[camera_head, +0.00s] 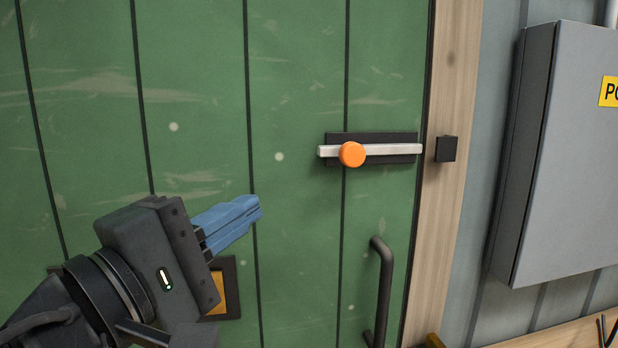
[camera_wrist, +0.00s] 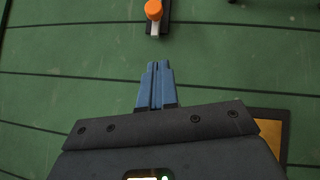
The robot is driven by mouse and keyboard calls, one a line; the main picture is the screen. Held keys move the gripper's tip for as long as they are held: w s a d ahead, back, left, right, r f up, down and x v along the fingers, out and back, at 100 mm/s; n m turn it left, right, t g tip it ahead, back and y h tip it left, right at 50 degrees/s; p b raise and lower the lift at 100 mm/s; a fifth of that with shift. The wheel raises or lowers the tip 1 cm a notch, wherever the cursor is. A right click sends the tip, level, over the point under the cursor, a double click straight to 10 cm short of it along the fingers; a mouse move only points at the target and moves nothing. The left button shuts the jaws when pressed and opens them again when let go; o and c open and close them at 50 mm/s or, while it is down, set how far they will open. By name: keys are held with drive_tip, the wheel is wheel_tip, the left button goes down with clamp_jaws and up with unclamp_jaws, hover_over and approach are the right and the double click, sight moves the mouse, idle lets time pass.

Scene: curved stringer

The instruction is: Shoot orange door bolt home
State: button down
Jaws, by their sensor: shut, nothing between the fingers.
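The orange knob (camera_head: 352,154) sits on a pale metal bolt bar (camera_head: 395,149) that lies level on a dark backplate (camera_head: 375,136) on the green door (camera_head: 200,90). The bar's right end stops short of the black keeper block (camera_head: 446,149) on the wooden frame, with a gap between them. The knob also shows at the top of the wrist view (camera_wrist: 154,9). My gripper (camera_head: 254,207), with blue fingers, is shut and empty, below and left of the knob and apart from it. It also shows in the wrist view (camera_wrist: 157,66).
A dark door handle (camera_head: 384,290) stands out below the bolt. A grey electrical box (camera_head: 565,150) is on the wall at right, beyond the wooden frame (camera_head: 450,215). A dark-edged yellow plate (camera_head: 218,294) is partly hidden behind my gripper. The door between gripper and knob is clear.

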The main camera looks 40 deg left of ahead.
drive_tip(key=p, duration=0.2)
approach(377, 152)
drive_tip(key=s+a, duration=0.3)
drive_tip(key=a, duration=0.2)
drive_tip(key=shift+w+d+r+p, duration=0.2)
drive_tip(key=shift+w+d+p, duration=0.3)
drive_tip(key=shift+w+d, duration=0.65)
drive_tip(key=shift+w+a, duration=0.15)
drive_tip(key=w+d+p, duration=0.2)
drive_tip(key=w+d, duration=0.1)
drive_tip(key=shift+w+d, duration=0.15)
drive_tip(key=shift+w, duration=0.25)
